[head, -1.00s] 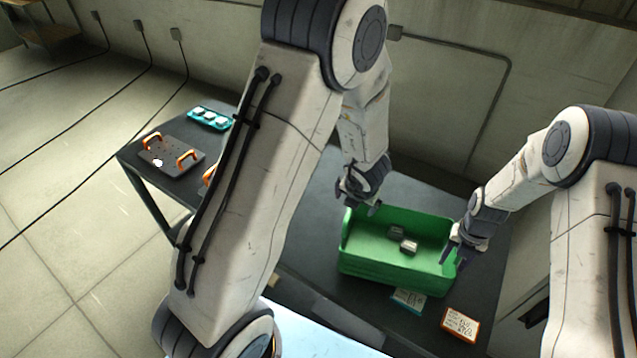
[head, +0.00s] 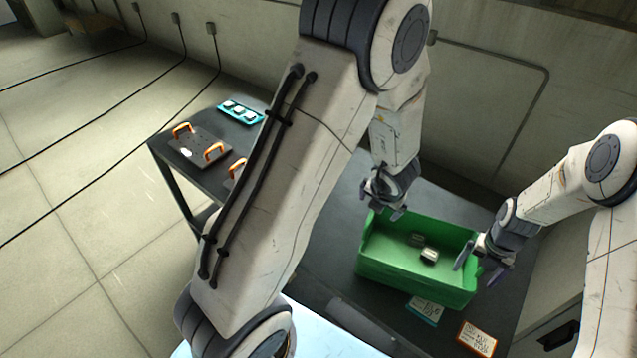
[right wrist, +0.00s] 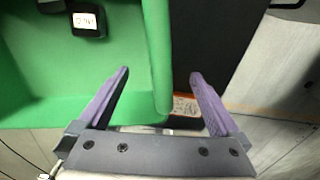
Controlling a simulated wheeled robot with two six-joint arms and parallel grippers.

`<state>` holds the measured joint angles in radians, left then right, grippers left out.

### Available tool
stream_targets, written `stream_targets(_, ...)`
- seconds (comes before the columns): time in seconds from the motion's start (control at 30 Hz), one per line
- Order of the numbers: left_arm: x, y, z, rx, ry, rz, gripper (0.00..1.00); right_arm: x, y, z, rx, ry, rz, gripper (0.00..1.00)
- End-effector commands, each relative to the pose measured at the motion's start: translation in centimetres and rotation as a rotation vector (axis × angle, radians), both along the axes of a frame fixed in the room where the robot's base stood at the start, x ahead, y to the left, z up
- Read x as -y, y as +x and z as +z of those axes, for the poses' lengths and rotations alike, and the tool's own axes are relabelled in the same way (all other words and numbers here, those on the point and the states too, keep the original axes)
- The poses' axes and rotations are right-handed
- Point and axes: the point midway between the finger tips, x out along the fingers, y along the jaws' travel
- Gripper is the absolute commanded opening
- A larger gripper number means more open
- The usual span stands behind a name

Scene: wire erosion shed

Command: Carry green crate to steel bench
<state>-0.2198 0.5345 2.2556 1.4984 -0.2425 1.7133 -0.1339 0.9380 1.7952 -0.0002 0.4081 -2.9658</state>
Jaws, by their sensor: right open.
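The green crate (head: 405,272) is an open box on a dark-topped table (head: 330,235). Two small dark blocks lie in it, one (head: 428,256) with a white label. My right gripper (head: 480,266) is at the crate's right end. I cannot tell which surface is the steel bench.
A dark plate with orange handles (head: 203,152) and a teal tray (head: 240,113) lie on the table's far left part. A teal-edged card (head: 424,309) and an orange-edged card (head: 478,338) lie in front of the crate. A wall stands behind.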

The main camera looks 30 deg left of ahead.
Motion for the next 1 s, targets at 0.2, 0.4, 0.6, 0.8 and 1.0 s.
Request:
stream_targets(0.2,0.0,0.0,0.0,0.0,0.0,0.0,0.99,0.0,0.1,4.5,0.005,0.001,0.0,1.0)
stream_targets(0.4,0.0,0.0,0.0,0.0,0.0,0.0,0.99,0.0,0.0,8.5,0.004,0.001,0.0,1.0)
stream_targets(0.6,0.0,0.0,0.0,0.0,0.0,0.0,0.99,0.1,0.0,10.7,0.002,0.0,-0.001,1.0)
stream_targets(0.8,0.0,0.0,0.0,0.0,0.0,0.0,0.99,0.1,0.0,11.1,-0.001,0.0,-0.001,1.0)
stream_targets(1.0,0.0,0.0,0.0,0.0,0.0,0.0,0.99,0.1,0.0,11.0,-0.001,0.0,0.0,1.0)
